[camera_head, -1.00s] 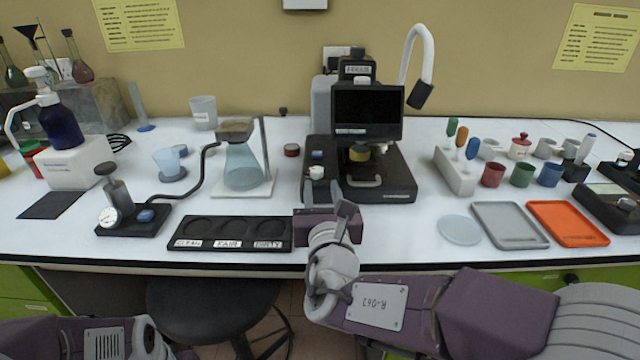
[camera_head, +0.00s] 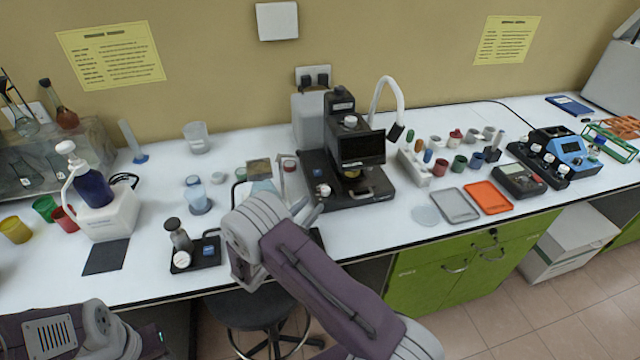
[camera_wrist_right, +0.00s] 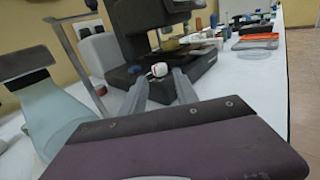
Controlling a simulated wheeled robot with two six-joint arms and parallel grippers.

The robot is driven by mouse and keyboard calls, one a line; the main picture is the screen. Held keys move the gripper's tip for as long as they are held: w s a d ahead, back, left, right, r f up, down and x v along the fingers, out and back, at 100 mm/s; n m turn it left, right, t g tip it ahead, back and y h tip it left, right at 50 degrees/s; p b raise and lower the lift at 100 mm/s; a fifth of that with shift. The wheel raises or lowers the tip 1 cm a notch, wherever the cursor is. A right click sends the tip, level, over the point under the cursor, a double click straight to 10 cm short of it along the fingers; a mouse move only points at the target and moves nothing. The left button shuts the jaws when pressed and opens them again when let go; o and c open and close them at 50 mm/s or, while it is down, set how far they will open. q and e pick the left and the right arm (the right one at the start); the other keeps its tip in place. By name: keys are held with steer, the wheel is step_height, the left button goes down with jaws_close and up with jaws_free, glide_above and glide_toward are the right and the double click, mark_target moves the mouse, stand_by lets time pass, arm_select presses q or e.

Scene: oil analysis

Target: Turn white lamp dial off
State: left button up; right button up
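The white lamp dial (camera_head: 323,190) sits low on the front left of the black microscope-like device (camera_head: 352,180). In the right wrist view the white dial (camera_wrist_right: 160,69) shows just beyond and between my right fingertips. My right gripper (camera_head: 308,209) is in front of the device, its two grey fingers pointing at the dial. In the right wrist view the fingers (camera_wrist_right: 160,82) are apart with nothing between them; contact with the dial cannot be told. My left arm shows at the bottom left of the head view, but its gripper fingers are not in view.
A glass flask (camera_wrist_right: 45,105) on a stand is close to the left of my right gripper. A grey tray (camera_head: 456,205) and an orange tray (camera_head: 488,197) lie right of the device. Colored cups (camera_head: 459,163) stand behind them. A gauge stand (camera_head: 183,240) is at the left.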

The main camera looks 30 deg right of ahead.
mark_target(323, 192)
steer(key=p+x, duration=0.1)
steer(key=x, duration=0.8)
steer(key=shift+w+f, duration=0.1)
steer(key=shift+a, duration=0.1)
steer(key=shift+c, duration=0.4)
jaws_close()
